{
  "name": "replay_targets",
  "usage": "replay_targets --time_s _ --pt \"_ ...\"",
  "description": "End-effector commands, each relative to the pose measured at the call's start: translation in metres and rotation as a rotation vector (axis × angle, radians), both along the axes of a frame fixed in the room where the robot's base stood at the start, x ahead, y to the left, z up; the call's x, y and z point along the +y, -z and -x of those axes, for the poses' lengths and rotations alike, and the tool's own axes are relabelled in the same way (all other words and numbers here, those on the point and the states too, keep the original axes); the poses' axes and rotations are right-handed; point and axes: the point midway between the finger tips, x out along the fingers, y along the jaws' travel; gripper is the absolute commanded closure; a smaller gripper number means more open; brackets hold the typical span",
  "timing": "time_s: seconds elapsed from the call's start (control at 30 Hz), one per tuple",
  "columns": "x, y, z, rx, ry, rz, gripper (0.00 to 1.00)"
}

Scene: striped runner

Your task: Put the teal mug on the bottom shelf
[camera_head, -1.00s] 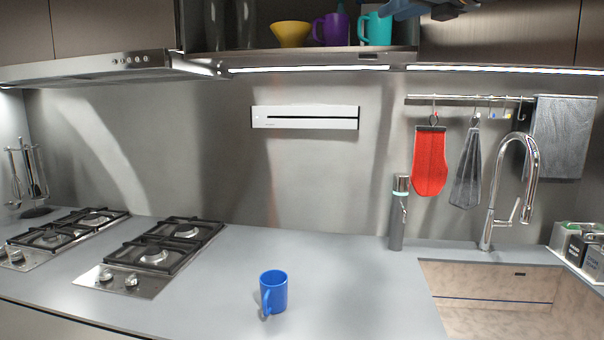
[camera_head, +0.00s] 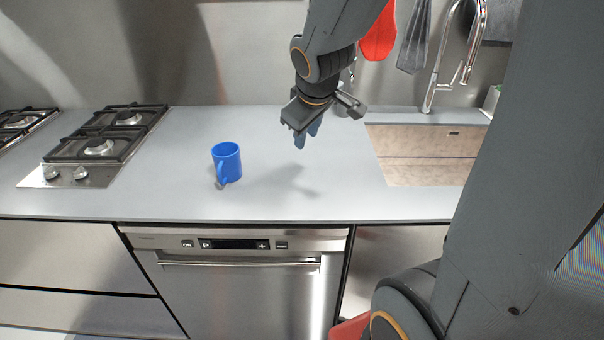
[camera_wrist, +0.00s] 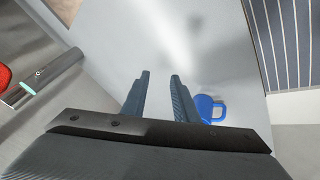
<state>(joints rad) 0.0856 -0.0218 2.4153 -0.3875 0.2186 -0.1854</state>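The teal mug is not in view now, and neither is the shelf it stood on in the earlier head view. My gripper (camera_head: 307,138) hangs over the counter (camera_head: 180,200), pointing down, to the right of a blue mug (camera_head: 227,162). In the wrist view its two fingers (camera_wrist: 160,76) are apart with nothing between them. The blue mug (camera_wrist: 204,108) shows there just right of the fingers, partly hidden by one of them. It stands upright on the counter with its handle toward the front.
A gas hob (camera_head: 98,146) is at the left and a sink (camera_head: 425,170) at the right. A tall faucet (camera_head: 434,85) stands behind the sink. A dishwasher (camera_head: 235,285) is under the counter. The wrist view shows a striped runner (camera_wrist: 287,45).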

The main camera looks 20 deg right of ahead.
Motion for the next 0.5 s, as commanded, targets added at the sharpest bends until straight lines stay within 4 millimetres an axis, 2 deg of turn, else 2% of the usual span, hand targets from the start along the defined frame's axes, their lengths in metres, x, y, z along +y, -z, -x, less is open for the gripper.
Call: replay_targets --time_s 0.03,0.1,0.23,0.33,0.5 --pt "0.016 0.025 0.025 0.077 0.068 -0.063 0.73" --pt "0.033 0.051 0.059 0.173 0.171 -0.137 0.73" --pt "0.058 0.08 0.108 0.31 0.321 -0.224 0.73" --pt "0.058 0.091 0.13 0.371 0.39 -0.259 0.73" --pt "0.062 0.095 0.141 0.4 0.428 -0.275 0.73"
